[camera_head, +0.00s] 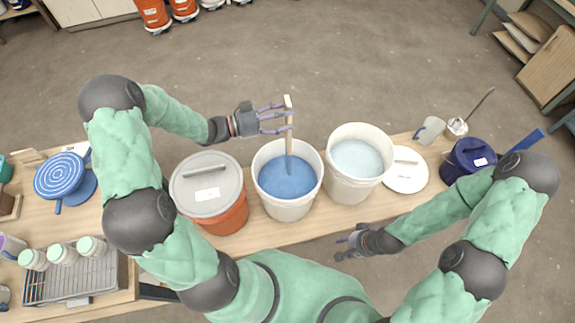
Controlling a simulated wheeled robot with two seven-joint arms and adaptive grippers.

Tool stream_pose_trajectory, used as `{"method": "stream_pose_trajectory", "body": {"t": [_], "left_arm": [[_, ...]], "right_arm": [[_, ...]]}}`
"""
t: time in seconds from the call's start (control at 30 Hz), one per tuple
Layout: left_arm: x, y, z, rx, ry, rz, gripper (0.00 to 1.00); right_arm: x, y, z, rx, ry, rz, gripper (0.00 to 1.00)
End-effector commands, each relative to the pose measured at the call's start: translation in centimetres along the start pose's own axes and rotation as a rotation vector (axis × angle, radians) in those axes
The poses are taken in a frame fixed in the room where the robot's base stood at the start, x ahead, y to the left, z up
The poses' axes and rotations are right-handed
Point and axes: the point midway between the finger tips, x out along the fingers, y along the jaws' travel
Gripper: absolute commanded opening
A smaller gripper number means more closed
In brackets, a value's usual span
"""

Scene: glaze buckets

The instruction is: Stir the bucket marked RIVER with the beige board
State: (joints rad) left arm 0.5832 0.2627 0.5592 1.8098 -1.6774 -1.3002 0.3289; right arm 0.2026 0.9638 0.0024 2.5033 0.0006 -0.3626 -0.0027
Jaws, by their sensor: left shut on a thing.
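The beige board (289,127) stands nearly upright, with its lower end dipped in blue glaze (287,176). The glaze is in an open white bucket (289,209) at the middle of the bench. My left gripper (284,118) is shut on the upper part of the board, above the bucket's far rim. No RIVER marking can be read on this bucket from here. A second open white bucket (351,190) with pale blue glaze stands just to its right. My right gripper (343,246) is empty, its fingers apart, off the bench's near edge.
An orange bucket with a grey lid (207,187) stands close on the left. A rack (75,285) with jars is at lower left.

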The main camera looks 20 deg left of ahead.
Motion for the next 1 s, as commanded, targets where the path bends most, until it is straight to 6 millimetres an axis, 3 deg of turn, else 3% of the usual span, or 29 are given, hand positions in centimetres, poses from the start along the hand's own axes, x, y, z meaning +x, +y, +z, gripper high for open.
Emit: {"method": "stream_pose_trajectory", "body": {"t": [0.47,1.0], "left_arm": [[0.0,0.0,-4.2,0.002,0.001,0.000,0.17],[0.0,0.0,-4.4,0.001,0.000,0.000,0.17]], "right_arm": [[-3.0,-1.1,0.1,0.000,0.000,0.000,0.40],[-3.0,-1.1,0.1,0.000,0.000,0.000,0.40]]}}
